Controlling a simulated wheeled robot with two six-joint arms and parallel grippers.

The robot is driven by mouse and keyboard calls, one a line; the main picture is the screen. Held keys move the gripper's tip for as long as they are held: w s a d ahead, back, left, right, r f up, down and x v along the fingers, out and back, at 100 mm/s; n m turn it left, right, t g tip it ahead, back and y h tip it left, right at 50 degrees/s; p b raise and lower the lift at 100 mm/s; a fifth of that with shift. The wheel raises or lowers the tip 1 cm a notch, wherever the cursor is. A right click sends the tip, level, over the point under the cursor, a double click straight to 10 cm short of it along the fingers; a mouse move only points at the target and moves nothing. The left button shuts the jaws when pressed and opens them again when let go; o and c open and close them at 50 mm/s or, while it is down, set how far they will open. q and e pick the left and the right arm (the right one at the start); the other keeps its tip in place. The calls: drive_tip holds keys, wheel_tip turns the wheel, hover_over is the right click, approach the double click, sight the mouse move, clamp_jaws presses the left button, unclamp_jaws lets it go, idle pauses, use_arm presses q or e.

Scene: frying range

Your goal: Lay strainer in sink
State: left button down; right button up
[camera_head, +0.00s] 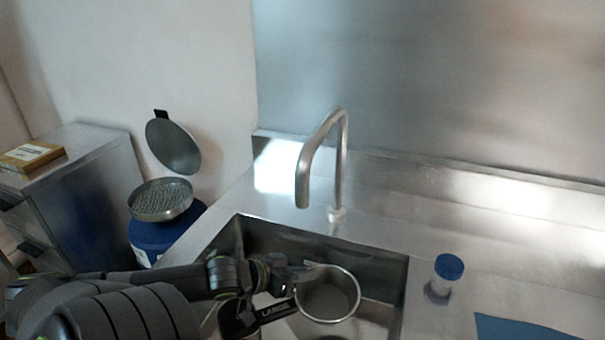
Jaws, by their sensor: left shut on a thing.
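The strainer (327,301) is a round metal basket with a bright rim. It is over or inside the sink (381,265), a rectangular steel basin in the counter; I cannot tell whether it touches the bottom. My left gripper (297,276) reaches in from the left and is shut on the strainer at its left side. The fingertips are small and partly merge with the rim. My right gripper is not in view.
A curved faucet (341,160) rises behind the sink. A blue-capped container (448,268) and a blue sheet (520,328) are on the right counter. At left are a blue bin (150,238) with a metal sieve (160,200) on top, and a steel cabinet (95,170) bearing a box (30,156).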

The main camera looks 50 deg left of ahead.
use_arm(q)
drive_tip(key=shift+f+b, duration=1.2)
drive_tip(key=shift+f, duration=0.65)
drive_tip(key=shift+s+d+f+b, duration=0.1)
drive_tip(key=shift+f+b, duration=0.45)
drive_tip(key=shift+f, duration=0.05)
drive_tip(key=c, duration=1.5)
unclamp_jaws()
drive_tip(key=shift+r, duration=0.1)
drive_tip(key=shift+w+r+p+v, duration=0.1)
drive_tip(key=shift+r+p+v, duration=0.1)
drive_tip(key=shift+p+v, duration=1.75)
drive_tip(key=shift+w+r+p+v, duration=0.1)
drive_tip(key=shift+r+p+v, duration=0.1)
drive_tip(key=shift+p+v, duration=1.65)
drive_tip(key=shift+s, duration=0.15)
